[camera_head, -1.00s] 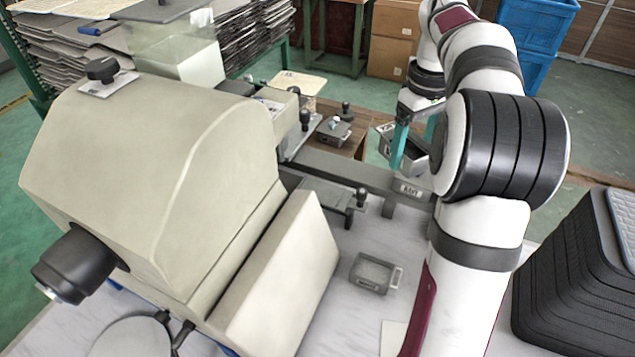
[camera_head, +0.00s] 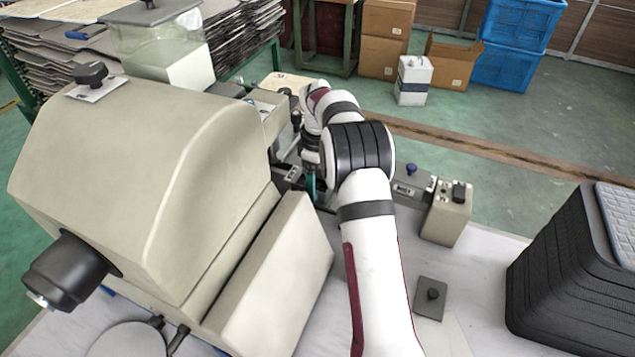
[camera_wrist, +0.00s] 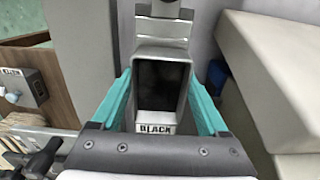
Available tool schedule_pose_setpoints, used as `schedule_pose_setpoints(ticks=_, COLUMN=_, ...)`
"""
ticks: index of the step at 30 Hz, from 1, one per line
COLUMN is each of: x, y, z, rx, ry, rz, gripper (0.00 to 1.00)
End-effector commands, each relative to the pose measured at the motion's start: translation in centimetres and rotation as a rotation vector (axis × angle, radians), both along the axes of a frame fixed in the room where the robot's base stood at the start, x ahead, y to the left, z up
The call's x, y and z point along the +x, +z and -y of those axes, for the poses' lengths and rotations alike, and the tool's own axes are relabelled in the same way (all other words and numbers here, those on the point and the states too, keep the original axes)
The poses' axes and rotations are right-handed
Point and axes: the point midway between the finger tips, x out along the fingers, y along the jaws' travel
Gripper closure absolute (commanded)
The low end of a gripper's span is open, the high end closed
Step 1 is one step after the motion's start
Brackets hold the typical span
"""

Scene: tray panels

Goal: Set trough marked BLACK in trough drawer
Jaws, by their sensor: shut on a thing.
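My gripper (camera_wrist: 160,105) has teal fingers on both sides of a grey open-topped trough (camera_wrist: 155,129) with a BLACK label on its near end. It is shut on the trough, which looks empty and dark inside. In the head view my gripper (camera_head: 311,186) is beside the big beige machine, partly behind my arm, and a grey labelled piece (camera_head: 290,174) shows to its left.
The beige machine (camera_head: 150,160) fills the left. A grey box with a blue knob (camera_head: 411,175), a beige control box (camera_head: 447,213) and a grey plate with a black knob (camera_head: 432,297) stand right of my arm. A black stack (camera_head: 570,270) is far right.

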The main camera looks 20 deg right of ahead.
Motion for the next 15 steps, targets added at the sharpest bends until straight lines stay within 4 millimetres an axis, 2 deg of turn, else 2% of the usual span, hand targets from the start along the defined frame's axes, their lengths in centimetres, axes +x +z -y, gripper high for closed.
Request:
schedule_pose_setpoints(ticks=10, x=0.02, y=-0.43, z=0.05, rx=0.001, ry=-0.001, rz=0.002, gripper=1.00)
schedule_pose_setpoints(ticks=11, x=0.01, y=-0.50, z=0.05, rx=0.000, ry=-0.001, rz=0.001, gripper=0.21)
schedule_pose_setpoints(ticks=14, x=0.01, y=-0.47, z=0.05, rx=0.000, ry=-0.001, rz=0.001, gripper=0.03)
schedule_pose_setpoints(ticks=15, x=0.00, y=-0.47, z=0.06, rx=0.000, ry=-0.001, rz=0.001, gripper=0.00)
